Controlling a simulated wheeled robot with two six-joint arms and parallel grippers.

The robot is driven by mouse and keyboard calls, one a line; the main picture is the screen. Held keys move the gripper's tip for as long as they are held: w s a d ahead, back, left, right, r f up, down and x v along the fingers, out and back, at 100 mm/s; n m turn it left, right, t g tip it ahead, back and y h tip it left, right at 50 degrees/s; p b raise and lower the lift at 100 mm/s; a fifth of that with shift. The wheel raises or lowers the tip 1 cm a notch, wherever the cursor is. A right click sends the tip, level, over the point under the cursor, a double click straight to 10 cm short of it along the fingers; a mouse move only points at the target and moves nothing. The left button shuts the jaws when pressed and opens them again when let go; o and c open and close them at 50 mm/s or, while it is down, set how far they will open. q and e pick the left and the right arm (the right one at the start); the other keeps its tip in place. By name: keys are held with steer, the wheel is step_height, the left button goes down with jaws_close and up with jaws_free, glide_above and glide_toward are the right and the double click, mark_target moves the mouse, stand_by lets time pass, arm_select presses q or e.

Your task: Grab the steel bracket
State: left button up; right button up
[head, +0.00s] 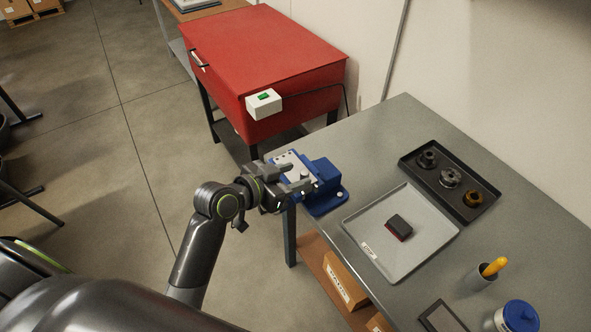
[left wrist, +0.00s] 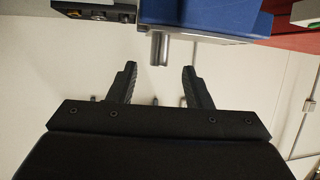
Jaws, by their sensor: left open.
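The steel bracket appears to be the pale grey plate with small dark holes (head: 293,159) at the blue vise (head: 325,173), on the table's near left corner. My left gripper (head: 298,181) is open and empty in front of the vise, partly covering the plate in the head view. In the left wrist view, the two fingers (left wrist: 160,70) are spread apart. A short metal cylinder (left wrist: 158,48) under the blue vise body (left wrist: 200,14) shows just beyond and between the fingertips. The bracket cannot be made out clearly there. My right gripper is not in view.
A grey tray (head: 358,221) with a dark block (head: 398,227) lies right of the vise. Behind it is a black tray (head: 407,160) with several round parts. A red cabinet (head: 255,50) with a white switch box (head: 264,104) stands beyond the table (head: 400,115).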

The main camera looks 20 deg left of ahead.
mark_target(302, 174)
arm_select(q)
steer(key=shift+w+d+f, duration=0.15)
steer(key=shift+w+d, duration=0.1)
steer(key=shift+w, duration=0.2)
steer(key=shift+w+d+f+p, duration=0.15)
steer(key=shift+w+d+p, duration=0.05)
steer(key=shift+w+p, duration=0.2)
steer(key=p+x, duration=0.1)
steer(key=x, duration=0.2)
steer(key=shift+s, duration=0.1)
steer(key=shift+w+d+f+p, duration=0.3)
steer(key=shift+w+d+f, duration=0.1)
steer(key=shift+w, duration=0.1)
steer(key=shift+a, duration=0.1)
jaws_close()
